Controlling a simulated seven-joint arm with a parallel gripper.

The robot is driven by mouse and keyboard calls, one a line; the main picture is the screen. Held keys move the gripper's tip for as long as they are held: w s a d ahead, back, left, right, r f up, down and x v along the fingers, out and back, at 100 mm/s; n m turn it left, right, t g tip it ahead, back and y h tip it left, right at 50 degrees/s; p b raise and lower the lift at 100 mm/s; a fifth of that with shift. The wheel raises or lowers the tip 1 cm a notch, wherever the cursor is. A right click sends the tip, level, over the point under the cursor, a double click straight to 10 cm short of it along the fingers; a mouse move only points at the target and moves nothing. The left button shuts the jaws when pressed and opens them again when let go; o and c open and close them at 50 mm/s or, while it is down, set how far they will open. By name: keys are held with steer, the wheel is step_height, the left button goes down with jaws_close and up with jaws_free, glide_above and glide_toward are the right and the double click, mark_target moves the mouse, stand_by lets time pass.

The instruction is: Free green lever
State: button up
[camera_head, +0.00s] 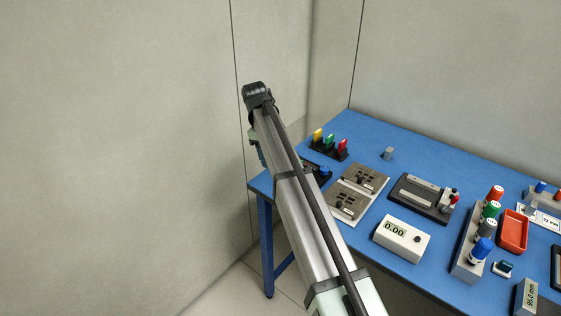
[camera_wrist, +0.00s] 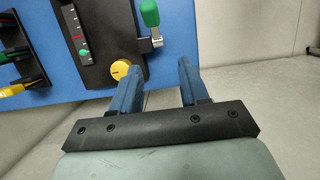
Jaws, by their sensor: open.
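The lever with a green grip (camera_wrist: 149,13) stands on a small metal bracket at the right edge of a black panel (camera_wrist: 100,15) in the wrist view. My gripper (camera_wrist: 158,67) is open and empty, with two blue fingers. The fingertips are below the lever in the picture, with a visible gap to it. The left fingertip is close to the panel's yellow knob (camera_wrist: 121,69); I cannot tell whether they touch.
The panel also has a slider with a green knob (camera_wrist: 84,54). A black rack (camera_head: 328,152) with yellow, green and red handles stands nearby. Two brown fixtures (camera_head: 362,179), a white meter (camera_head: 402,238) and other items crowd the blue table (camera_head: 435,155). Bare wall and floor lie beyond its edge.

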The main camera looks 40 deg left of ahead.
steer(key=a, duration=0.6)
steer(key=shift+a, duration=0.2)
steer(key=d+r+y, duration=0.3)
steer(key=d+r, duration=0.9)
steer(key=d, duration=0.1)
step_height(320, 180, down, 14)
steer(key=shift+d+r, duration=0.1)
steer(key=shift+r, duration=0.15)
steer(key=shift+c, duration=0.4)
jaws_close()
